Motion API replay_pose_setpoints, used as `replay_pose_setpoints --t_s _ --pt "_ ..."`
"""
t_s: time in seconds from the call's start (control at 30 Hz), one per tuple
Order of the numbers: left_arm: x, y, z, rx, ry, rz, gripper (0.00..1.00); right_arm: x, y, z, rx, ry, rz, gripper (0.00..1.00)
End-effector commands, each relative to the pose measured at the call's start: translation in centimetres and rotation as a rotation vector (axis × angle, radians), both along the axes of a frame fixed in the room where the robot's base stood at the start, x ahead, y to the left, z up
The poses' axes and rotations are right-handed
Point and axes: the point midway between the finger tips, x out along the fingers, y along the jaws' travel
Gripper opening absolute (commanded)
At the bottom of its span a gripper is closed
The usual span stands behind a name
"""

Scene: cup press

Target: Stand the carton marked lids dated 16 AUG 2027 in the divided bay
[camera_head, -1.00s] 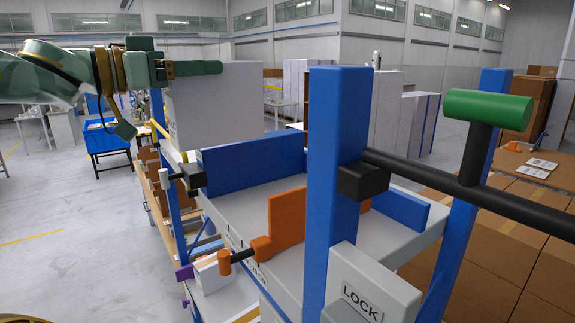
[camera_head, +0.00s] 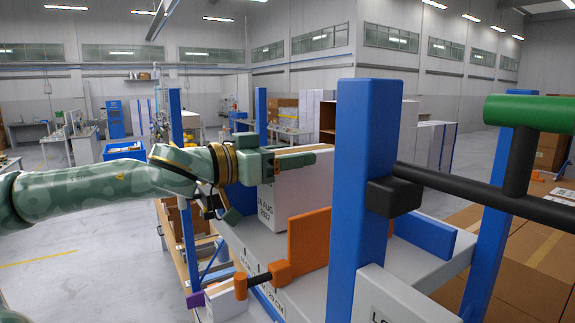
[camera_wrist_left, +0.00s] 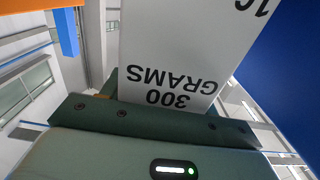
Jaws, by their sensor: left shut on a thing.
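A white carton (camera_head: 300,190) hangs upright in my left gripper (camera_head: 288,160), which is shut on its upper part. Its near-left face reads 16 AUG 2027. In the left wrist view the carton (camera_wrist_left: 175,60) shows 300 GRAMS. The divided bay (camera_head: 255,250) is a grey shelf with an orange panel (camera_head: 308,240) and blue panels. The carton is between the orange panel and a blue panel (camera_head: 240,198), which is mostly hidden. I cannot tell whether its base touches the shelf. My right gripper is not in view.
A blue post (camera_head: 365,170) stands close in front of the bay. A black bar (camera_head: 465,188) with a green handle (camera_head: 530,113) crosses at the right. An orange-handled clamp (camera_head: 262,278) sits at the bay's front edge. Brown cartons (camera_head: 475,250) are at the right.

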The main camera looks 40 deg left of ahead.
Motion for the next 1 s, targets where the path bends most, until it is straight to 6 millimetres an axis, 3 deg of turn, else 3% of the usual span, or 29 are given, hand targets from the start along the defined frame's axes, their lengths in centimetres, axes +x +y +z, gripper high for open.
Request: replay_pose_setpoints --t_s 0.4,0.43,0.5,0.87,1.0 --pt "0.0 0.0 -0.9 0.0 -0.002 0.0 0.06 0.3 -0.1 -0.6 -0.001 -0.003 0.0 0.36" --pt "0.0 0.0 -0.9 0.0 0.0 0.0 0.63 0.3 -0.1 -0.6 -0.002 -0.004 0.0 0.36" --pt "0.0 0.0 -0.8 0.0 0.0 0.0 0.82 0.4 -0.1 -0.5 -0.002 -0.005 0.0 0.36" --pt "0.0 0.0 -0.4 0.0 0.0 0.0 0.82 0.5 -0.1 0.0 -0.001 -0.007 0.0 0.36" --pt "-1.7 0.7 -0.9 0.005 0.0 0.005 0.82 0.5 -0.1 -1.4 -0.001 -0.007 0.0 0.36"
